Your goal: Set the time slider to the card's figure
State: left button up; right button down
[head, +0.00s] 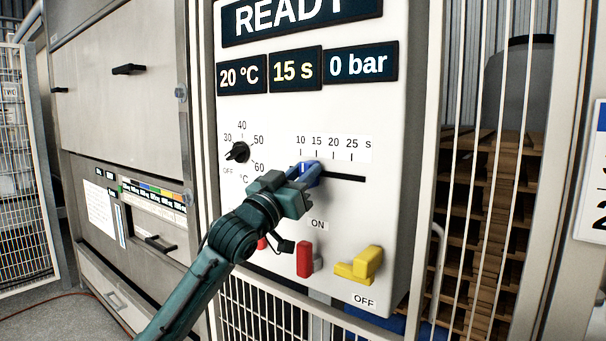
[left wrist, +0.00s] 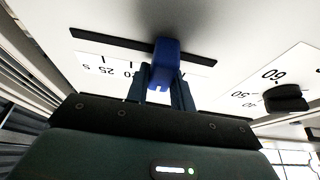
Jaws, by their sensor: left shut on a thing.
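The time slider's blue knob (head: 309,174) sits in a black slot (head: 346,178) under a scale marked 10, 15, 20 and 25 s. The knob is at the left part of the slot, near the 15 mark, and the yellow time display (head: 284,70) reads 15 s. My left gripper (head: 300,184) is shut on the knob, its fingers on either side of it in the left wrist view (left wrist: 162,90). My right gripper is out of view.
A black temperature dial (head: 238,152) is left of the slider. Below are a red switch (head: 305,259) and a yellow handle (head: 361,265) near OFF. Another red part is mostly hidden behind my arm. Fence bars stand to the right.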

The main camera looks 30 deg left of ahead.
pick_arm(q)
grip_shut()
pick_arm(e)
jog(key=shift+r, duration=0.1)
pick_arm(q)
jog(key=shift+d, duration=0.4)
jog(key=shift+s+d+p, duration=0.15)
jog(key=shift+d+p, duration=0.2)
jog(key=shift+d, duration=1.3)
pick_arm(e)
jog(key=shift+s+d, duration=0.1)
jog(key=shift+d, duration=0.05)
pick_arm(q)
jog(key=o, duration=0.8)
grip_release()
jog(key=shift+a, duration=0.1)
jog(key=shift+c, duration=0.2)
